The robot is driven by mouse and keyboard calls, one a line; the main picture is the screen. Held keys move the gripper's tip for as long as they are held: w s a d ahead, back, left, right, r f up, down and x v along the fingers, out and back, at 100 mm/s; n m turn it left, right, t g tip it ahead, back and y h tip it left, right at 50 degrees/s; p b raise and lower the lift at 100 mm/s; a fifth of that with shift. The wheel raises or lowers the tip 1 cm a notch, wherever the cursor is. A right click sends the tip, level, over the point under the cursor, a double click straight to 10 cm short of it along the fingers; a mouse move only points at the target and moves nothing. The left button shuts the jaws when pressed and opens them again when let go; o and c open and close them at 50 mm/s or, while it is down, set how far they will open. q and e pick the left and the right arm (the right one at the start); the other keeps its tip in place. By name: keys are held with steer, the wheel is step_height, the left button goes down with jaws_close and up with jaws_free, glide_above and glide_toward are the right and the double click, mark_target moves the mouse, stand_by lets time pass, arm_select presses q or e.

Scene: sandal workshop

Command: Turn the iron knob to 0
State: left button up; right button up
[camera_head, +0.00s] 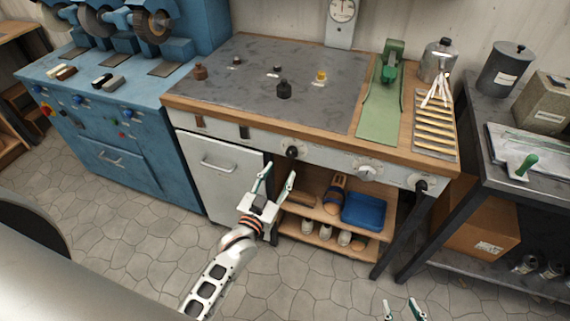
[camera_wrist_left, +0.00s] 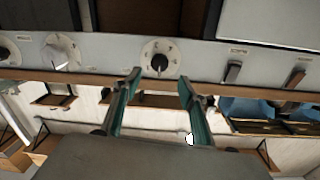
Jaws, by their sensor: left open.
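A black knob (camera_head: 291,152) on a round white dial sits on the front panel of the workbench. It also shows in the left wrist view (camera_wrist_left: 160,63), ahead of and between my finger tips. The dial marks are too small to read. My left gripper (camera_head: 278,177) is open and empty, below and in front of this knob, with its fingers pointing at the panel and apart from it. It also shows in the left wrist view (camera_wrist_left: 160,84). My right gripper (camera_head: 402,306) is at the bottom edge, its two fingertips apart, far from the panel. No readable label shows which knob is the iron's.
A white knob (camera_head: 367,173) and another black knob (camera_head: 420,186) sit further right on the panel. Two dark switches, one being (camera_head: 244,131), are to the left. Below is an open shelf with a blue tray (camera_head: 365,211) and sandals. A white cabinet door (camera_head: 222,175) stands left.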

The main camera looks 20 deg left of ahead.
arm_select(q)
steer(key=shift+s+a, duration=0.15)
steer(key=shift+s, duration=1.95)
steer(key=s+f+m+g, duration=0.1)
steer(key=s+f+g, duration=0.2)
steer(key=s+f, duration=0.3)
steer(key=s+f+g+h, duration=0.1)
steer(key=s+f+g, duration=0.2)
steer(key=s, duration=0.9)
step_height(320, 180, down, 3)
steer(key=shift+s+m+g, duration=0.4)
